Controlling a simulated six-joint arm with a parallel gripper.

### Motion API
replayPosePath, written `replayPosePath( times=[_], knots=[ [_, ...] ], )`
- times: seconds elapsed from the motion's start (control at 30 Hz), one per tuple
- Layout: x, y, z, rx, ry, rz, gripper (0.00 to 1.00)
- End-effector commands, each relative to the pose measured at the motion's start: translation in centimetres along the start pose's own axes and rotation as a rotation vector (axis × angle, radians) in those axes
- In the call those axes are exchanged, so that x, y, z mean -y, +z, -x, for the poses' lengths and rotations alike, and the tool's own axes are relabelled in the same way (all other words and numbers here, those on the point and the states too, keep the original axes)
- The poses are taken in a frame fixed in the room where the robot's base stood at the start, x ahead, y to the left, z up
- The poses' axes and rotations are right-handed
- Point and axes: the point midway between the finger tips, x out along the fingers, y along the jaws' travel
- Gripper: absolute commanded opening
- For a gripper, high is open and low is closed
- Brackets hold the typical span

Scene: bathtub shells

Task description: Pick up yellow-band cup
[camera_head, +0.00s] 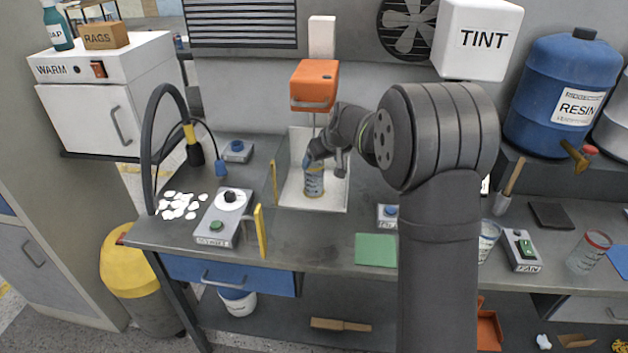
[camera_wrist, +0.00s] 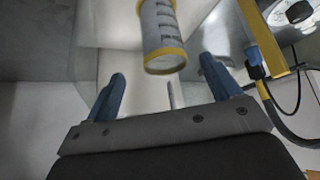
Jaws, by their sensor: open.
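The yellow-band cup (camera_head: 314,184) stands on the white base of the mixer with the orange head, below that head. A thin grey rod (camera_wrist: 170,95) shows between the fingers.
The orange mixer head (camera_head: 314,84) hangs close above my gripper. Yellow posts (camera_head: 261,232) and a dial box (camera_head: 222,218) stand to the left, beside white pieces (camera_head: 180,205). A green mat (camera_head: 376,250) lies in front. A red-band cup (camera_head: 589,252) stands far right.

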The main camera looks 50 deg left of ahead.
Motion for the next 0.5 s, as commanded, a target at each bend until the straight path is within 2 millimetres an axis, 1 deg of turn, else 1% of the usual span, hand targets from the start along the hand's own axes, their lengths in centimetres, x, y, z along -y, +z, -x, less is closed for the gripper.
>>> replayPosePath(
  times=[0.23, 0.4, 0.5],
  knots=[
    [0.2, -0.1, -1.7, 0.0, -0.001, 0.0, 0.82],
    [0.5, -0.3, -4.2, 0.001, -0.001, 0.0, 0.82],
    [0.4, -0.3, -5.3, 0.001, 0.0, -0.001, 0.82]
  ],
)
